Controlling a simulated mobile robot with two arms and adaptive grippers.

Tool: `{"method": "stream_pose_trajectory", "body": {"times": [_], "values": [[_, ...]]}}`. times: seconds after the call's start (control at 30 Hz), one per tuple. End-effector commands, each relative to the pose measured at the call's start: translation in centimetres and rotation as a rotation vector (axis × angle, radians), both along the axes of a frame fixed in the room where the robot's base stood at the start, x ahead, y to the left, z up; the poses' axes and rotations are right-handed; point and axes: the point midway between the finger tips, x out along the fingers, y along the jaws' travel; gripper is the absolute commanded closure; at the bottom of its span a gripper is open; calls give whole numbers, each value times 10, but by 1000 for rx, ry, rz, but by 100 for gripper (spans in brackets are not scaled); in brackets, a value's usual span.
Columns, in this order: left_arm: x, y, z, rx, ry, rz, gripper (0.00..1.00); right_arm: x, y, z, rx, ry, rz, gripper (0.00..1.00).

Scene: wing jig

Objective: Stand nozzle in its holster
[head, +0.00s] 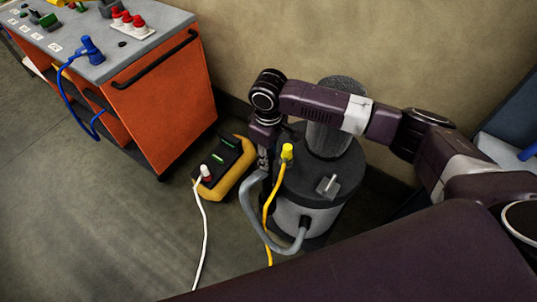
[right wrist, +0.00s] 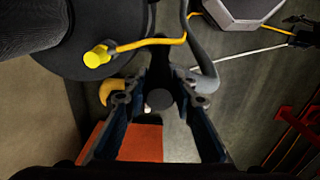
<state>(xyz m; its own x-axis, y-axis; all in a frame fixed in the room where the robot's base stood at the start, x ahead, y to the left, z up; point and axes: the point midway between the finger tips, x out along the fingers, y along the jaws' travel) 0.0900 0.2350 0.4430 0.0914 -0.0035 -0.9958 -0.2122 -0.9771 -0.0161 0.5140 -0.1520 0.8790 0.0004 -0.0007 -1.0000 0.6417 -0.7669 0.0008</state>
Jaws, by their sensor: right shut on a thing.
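My right gripper (head: 263,158) points down beside the left side of the vacuum's dark lid (head: 322,183). In the right wrist view its two fingers (right wrist: 158,88) are closed around a dark round nozzle (right wrist: 159,100). The grey hose (head: 252,208) runs from below the gripper, curving down to the front of the vacuum drum (head: 295,216). In the head view the gripper mostly hides the nozzle. A dark upright cylinder (head: 335,130) stands at the back of the vacuum, partly behind my arm. I cannot clearly make out the holster. My left gripper is not in view.
A yellow plug (head: 287,152) with a yellow cable sits at the lid's left edge. A yellow-and-black power strip (head: 238,160) with a white cable lies left of the vacuum. An orange cart (head: 165,100) stands at upper left, a wall behind. Floor at lower left is mostly clear.

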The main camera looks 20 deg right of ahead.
Motion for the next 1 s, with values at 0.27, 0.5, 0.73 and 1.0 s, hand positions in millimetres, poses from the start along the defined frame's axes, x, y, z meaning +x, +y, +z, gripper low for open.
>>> {"method": "stream_pose_trajectory", "body": {"times": [0.27,0.5,0.73,1.0], "values": [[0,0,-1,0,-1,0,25,1,0,-1,1,-2,0,100],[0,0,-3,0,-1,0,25,1,1,-9,2,-2,0,100],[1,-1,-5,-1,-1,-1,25,1,0,-18,2,-1,0,100],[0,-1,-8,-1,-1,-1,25,1,0,-29,1,-1,-1,100]]}}
